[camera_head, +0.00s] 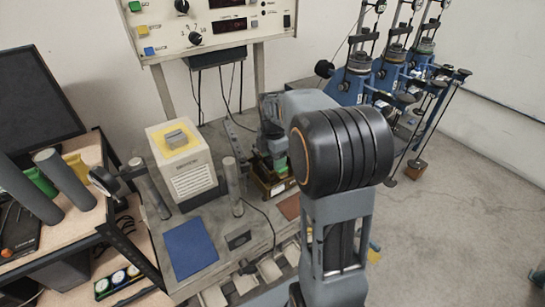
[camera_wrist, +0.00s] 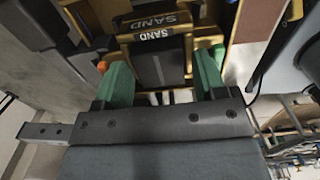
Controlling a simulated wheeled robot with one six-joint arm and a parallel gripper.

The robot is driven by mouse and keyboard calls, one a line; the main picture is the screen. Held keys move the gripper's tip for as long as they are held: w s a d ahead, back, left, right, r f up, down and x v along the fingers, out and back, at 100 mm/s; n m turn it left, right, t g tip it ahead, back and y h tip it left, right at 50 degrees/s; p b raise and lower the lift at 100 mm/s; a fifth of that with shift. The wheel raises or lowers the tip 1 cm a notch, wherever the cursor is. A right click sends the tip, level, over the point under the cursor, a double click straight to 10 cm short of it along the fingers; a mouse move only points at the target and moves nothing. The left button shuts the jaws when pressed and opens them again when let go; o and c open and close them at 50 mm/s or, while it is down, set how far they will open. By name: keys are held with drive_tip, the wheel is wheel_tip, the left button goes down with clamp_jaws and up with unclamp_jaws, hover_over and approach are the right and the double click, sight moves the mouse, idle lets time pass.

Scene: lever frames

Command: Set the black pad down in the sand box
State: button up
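My gripper (camera_wrist: 165,78) has two green fingertips, set wide apart. They stand on either side of a dark, flat-faced piece (camera_wrist: 160,70), which may be the black pad; I cannot tell it surely from the dark inside of the box. No clear contact between it and the fingers shows. The sand box (camera_wrist: 156,36) carries "SAND" labels, one upside down, and has tan wooden edges just beyond the fingertips. In the head view a brown wooden box (camera_head: 270,185) sits below my gripper (camera_head: 275,164) on the bench, partly hidden by my arm.
A white device with a yellow top (camera_head: 182,165) stands left of the gripper. Upright grey posts (camera_head: 232,187) and a blue mat (camera_head: 190,247) are on the bench. A control panel (camera_head: 213,25) rises behind. Blue lever frames (camera_head: 355,82) stand at the back right.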

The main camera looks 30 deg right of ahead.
drive_tip(key=shift+o, duration=1)
wheel_tip(320, 180, up, 14)
drive_tip(key=shift+f, duration=0.1)
